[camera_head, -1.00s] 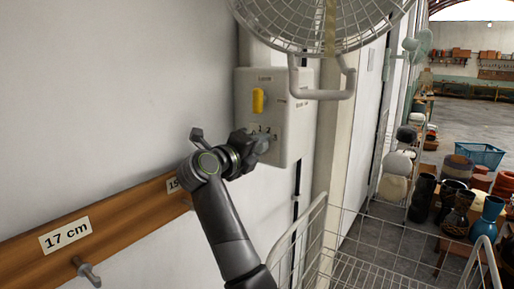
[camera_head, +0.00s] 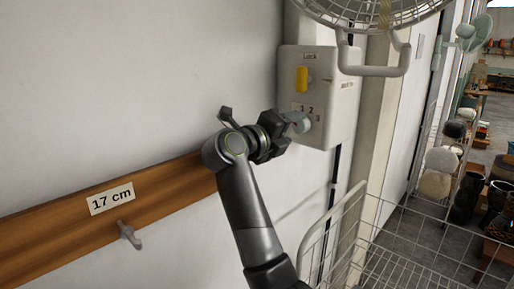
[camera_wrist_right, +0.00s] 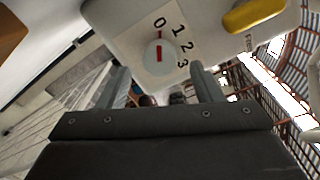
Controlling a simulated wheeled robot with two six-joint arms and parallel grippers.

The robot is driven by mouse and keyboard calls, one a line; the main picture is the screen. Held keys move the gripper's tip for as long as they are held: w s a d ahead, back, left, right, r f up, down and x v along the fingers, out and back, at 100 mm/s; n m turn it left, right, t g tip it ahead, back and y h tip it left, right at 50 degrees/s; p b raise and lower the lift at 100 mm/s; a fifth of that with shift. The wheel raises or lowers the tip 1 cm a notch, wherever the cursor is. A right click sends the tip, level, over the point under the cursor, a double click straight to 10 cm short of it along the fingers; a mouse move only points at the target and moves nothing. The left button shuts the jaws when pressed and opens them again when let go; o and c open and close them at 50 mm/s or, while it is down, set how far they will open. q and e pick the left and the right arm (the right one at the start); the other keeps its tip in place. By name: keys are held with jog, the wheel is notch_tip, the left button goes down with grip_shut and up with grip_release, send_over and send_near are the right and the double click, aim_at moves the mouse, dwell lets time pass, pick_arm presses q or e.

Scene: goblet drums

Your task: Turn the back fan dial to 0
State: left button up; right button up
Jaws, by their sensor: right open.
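The fan dial (camera_wrist_right: 160,57) is a pale round knob with a red mark on a white control box (camera_head: 338,98). In the right wrist view, the numbers 0, 1, 2 and 3 curve around it. The knob's red mark lies roughly in line with the 0; a short red line also shows just below that 0. My right gripper (camera_wrist_right: 163,85) is open, with one finger on each side of the dial in that view. In the head view, my right gripper (camera_head: 296,122) is at the lower left of the box, close by the dial; contact cannot be told. My left gripper is not in view.
A yellow switch (camera_head: 302,79) labelled "Lock" sits above the dial. A white fan cage (camera_head: 375,10) with a handle hangs over the box. A wooden rail (camera_head: 50,230) with a hook (camera_head: 130,236) runs along the wall. A wire basket (camera_head: 400,262) stands below right.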

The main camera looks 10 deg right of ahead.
jog(key=b+v, duration=1.1)
jog(key=v, duration=0.2)
jog(key=shift+a, duration=0.3)
jog(key=shift+s, duration=0.2)
